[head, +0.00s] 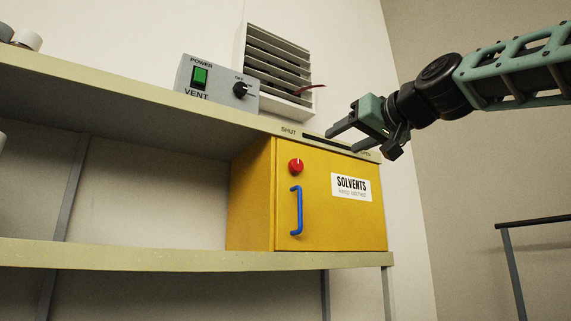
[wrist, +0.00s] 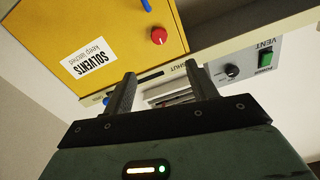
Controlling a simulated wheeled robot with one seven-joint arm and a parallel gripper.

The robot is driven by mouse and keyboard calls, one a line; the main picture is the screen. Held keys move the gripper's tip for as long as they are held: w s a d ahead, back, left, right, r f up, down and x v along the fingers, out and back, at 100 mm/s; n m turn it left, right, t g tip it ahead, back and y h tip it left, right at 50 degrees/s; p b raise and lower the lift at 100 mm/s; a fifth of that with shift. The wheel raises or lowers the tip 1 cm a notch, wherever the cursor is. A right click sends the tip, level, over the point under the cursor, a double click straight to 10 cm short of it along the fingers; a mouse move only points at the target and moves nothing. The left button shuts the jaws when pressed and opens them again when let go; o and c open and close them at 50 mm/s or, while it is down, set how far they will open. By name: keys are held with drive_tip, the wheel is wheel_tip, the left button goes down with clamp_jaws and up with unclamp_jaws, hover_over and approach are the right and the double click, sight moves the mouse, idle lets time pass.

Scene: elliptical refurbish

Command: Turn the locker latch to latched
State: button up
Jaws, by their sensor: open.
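The yellow solvents locker (head: 345,220) stands on the shelf with its door closed. Its latch is a round red knob (head: 296,166) at the door's upper left, above a blue handle (head: 296,211). The knob also shows in the wrist view (wrist: 159,36), where the picture is upside down. Which way the knob is turned is too small to tell. My gripper (head: 336,141) is open and empty, up and to the right of the knob, near the upper shelf's edge. In the wrist view its two fingers (wrist: 163,85) are spread apart, with nothing between them.
A vent control box (head: 217,84) with a green switch and black dial stands on the upper shelf (head: 130,96). A louvred vent (head: 277,70) is behind it. A slot marked SHUT (head: 330,142) runs along the shelf edge above the locker. The space before the door looks clear.

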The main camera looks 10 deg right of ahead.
sight(299, 165)
drive_tip(key=p+x, duration=0.6)
drive_tip(key=x, duration=1.1)
drive_tip(key=shift+w+f, duration=0.1)
drive_tip(key=shift+w, duration=0.1)
drive_tip(key=c, duration=1)
